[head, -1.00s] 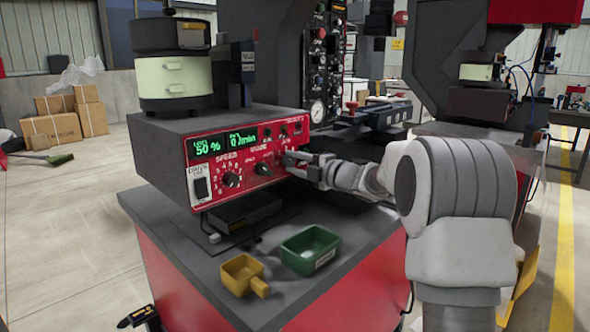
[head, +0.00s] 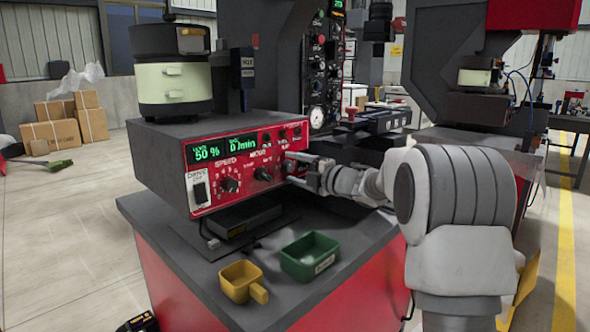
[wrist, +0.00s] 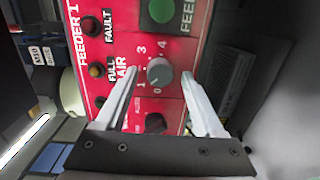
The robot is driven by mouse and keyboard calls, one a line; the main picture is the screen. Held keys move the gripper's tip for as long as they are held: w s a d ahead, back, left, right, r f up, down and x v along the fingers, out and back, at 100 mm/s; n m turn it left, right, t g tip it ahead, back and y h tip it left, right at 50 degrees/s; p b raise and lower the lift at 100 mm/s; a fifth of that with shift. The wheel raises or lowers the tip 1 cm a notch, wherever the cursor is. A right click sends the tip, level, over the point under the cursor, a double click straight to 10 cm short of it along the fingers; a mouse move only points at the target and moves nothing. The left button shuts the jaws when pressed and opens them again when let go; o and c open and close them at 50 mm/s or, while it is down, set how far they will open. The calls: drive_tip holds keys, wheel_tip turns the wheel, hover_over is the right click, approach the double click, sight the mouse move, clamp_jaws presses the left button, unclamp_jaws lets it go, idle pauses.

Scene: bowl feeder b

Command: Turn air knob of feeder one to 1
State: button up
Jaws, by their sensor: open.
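The red control panel (head: 230,172) is on the front of the grey feeder box. In the wrist view, the panel marked FEEDER 1 (wrist: 84,40) shows sideways. The grey air knob (wrist: 159,72) sits beside the word AIR, with scale numbers around it; its exact setting is hard to read. My gripper (wrist: 160,73) is open, with one finger on each side of the air knob and visible gaps between. In the head view, my gripper (head: 289,168) is at the right end of the panel and hides the air knob.
A dark knob (wrist: 155,122) lies between my fingers, nearer the palm. FAULT (wrist: 93,25) and FULL (wrist: 97,70) buttons and a green button (wrist: 161,10) are close by. A yellow scoop (head: 240,282) and green tray (head: 310,257) stand on the bench below.

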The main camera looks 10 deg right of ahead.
drive_tip(key=f+p+v, duration=0.1)
drive_tip(key=p+v, duration=0.2)
drive_tip(key=v, duration=1.4)
drive_tip(key=shift+s+d+r, duration=0.15)
drive_tip(key=shift+r, duration=0.3)
